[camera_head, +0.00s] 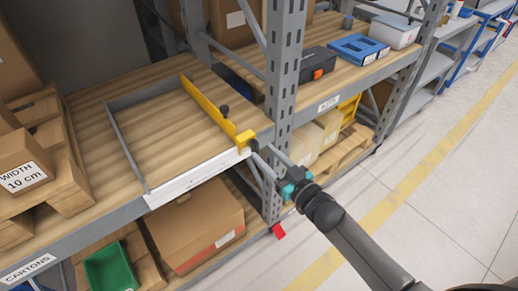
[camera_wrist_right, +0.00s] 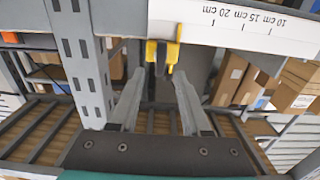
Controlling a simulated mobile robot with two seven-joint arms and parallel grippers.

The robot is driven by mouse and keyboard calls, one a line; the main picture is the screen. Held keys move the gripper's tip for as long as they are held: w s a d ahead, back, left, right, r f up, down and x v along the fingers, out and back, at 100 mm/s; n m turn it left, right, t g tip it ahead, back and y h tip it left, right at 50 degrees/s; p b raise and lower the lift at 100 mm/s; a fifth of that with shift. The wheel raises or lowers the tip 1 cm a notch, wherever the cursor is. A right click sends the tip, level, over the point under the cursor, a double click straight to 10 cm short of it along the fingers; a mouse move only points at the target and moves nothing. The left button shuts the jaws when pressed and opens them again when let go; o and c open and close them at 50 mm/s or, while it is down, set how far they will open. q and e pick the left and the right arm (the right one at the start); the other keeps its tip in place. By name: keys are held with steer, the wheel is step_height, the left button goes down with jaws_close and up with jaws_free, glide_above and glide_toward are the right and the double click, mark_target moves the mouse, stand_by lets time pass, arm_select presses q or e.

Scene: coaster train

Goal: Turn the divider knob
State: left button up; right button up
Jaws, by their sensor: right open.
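A yellow divider (camera_head: 208,104) stands on the wooden shelf and runs from the back to the front edge. A dark knob (camera_head: 224,110) sticks up beside it, near its front part. The divider's yellow front end (camera_head: 245,138) hangs over the shelf's front edge. In the wrist view two yellow parts (camera_wrist_right: 151,50) show ahead of the fingertips, with a dark piece between them that I cannot identify surely. My right gripper (camera_head: 262,158) is just in front of the divider's end, with fingers apart and nothing between them; it also shows in the wrist view (camera_wrist_right: 159,85).
A white scale strip (camera_head: 195,174) with centimetre marks runs along the shelf front. A perforated grey post (camera_head: 285,70) stands close to the right of the divider. A carton labelled "WIDTH 10 cm" (camera_head: 22,165) sits at the left. The aisle floor (camera_head: 440,190) is clear.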

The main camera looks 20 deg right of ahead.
mark_target(258, 147)
steer(key=shift+x, duration=1.75)
jaws_close()
